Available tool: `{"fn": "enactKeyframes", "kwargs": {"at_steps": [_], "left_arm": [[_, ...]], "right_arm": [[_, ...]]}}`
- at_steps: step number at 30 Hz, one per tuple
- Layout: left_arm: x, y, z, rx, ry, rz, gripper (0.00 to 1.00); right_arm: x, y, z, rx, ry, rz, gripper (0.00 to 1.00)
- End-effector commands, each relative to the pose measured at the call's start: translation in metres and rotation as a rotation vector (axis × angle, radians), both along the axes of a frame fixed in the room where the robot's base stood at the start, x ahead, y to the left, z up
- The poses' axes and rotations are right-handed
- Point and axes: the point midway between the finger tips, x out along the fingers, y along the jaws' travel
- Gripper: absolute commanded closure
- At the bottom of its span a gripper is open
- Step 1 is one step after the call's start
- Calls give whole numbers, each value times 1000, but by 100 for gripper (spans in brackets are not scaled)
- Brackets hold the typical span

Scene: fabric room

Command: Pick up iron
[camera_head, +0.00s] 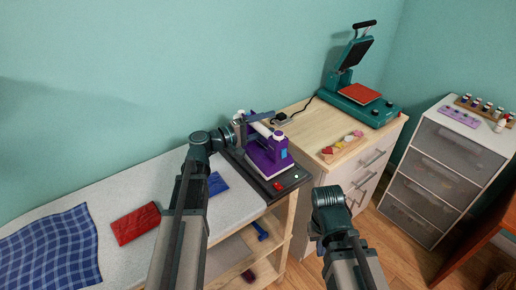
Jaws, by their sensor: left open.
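A purple and white appliance (267,158), which looks like the iron, stands on a dark board at the far end of the padded table. My left gripper (258,123) is open at the top of the purple appliance, beside its upper part. I cannot tell whether its fingers touch the appliance. My right arm comes in at the bottom right over the floor, but its fingers are not visible.
The dark board (291,182) has a red piece on it. A blue checked cloth (50,250) and a red cloth (136,223) lie on the padded table. A teal heat press (352,92) stands on the wooden cabinet (310,130). A white drawer unit (447,140) stands at right.

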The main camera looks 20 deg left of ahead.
Motion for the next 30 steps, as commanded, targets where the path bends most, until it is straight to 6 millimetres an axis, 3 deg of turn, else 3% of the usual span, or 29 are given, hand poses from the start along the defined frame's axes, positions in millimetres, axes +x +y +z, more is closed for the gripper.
{"fn": "enactKeyframes", "kwargs": {"at_steps": [2, 13, 30], "left_arm": [[0, 0, 0, 0, 0, 0, 31], [-1, 0, 0, 0, 0, 0, 98], [-1, 0, 0, 1, 0, -1, 100]], "right_arm": [[0, 0, 0, 0, 0, 0, 100], [0, 0, 0, 0, 0, 0, 100], [0, 0, 0, 0, 0, 0, 100]]}}
